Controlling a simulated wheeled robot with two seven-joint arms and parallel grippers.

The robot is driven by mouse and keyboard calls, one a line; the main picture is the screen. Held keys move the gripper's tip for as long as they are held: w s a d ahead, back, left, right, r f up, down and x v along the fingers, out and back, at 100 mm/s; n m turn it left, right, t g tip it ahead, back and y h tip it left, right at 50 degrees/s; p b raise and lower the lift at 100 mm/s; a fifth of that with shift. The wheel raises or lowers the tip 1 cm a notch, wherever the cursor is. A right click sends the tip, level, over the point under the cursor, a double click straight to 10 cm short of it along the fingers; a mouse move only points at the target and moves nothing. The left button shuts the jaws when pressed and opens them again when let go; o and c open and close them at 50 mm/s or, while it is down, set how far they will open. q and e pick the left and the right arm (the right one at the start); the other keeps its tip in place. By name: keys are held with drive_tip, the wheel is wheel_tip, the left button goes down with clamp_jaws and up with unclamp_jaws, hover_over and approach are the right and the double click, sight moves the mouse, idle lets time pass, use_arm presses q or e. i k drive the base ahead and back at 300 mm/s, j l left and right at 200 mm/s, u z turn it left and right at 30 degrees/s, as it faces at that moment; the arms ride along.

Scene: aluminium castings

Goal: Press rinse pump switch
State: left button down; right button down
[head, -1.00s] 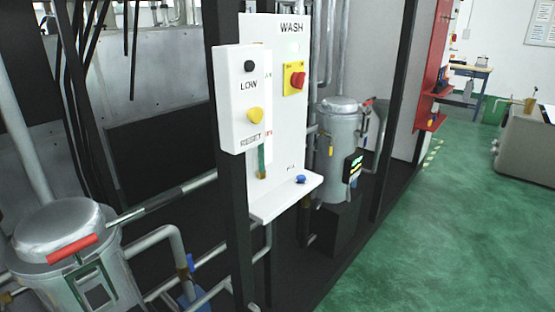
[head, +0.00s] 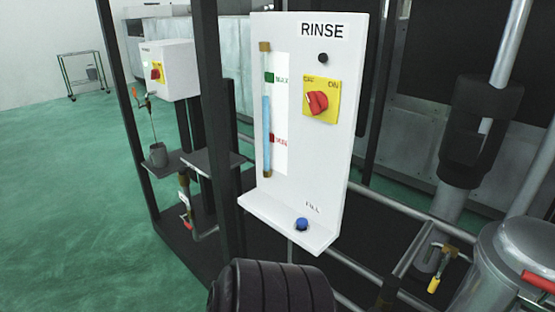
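The rinse pump switch (head: 317,102) is a red rotary knob on a yellow plate marked OFF and ON. It sits at the upper right of a white panel (head: 335,165) labelled RINSE, in the middle of the head view. The knob looks tilted, with its end toward the OFF side. A dark ribbed part of my own arm (head: 272,288) shows at the bottom centre, below the panel. Neither gripper's fingers are in view.
The panel has a blue-filled sight tube (head: 266,120), a small black button (head: 323,58) and a shelf with a blue FILL knob (head: 302,224). Black posts and pipes surround it. A metal canister (head: 512,262) stands at right. Green floor (head: 60,190) is open at left.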

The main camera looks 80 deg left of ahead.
sight(317, 102)
drive_tip(key=u, duration=2.5)
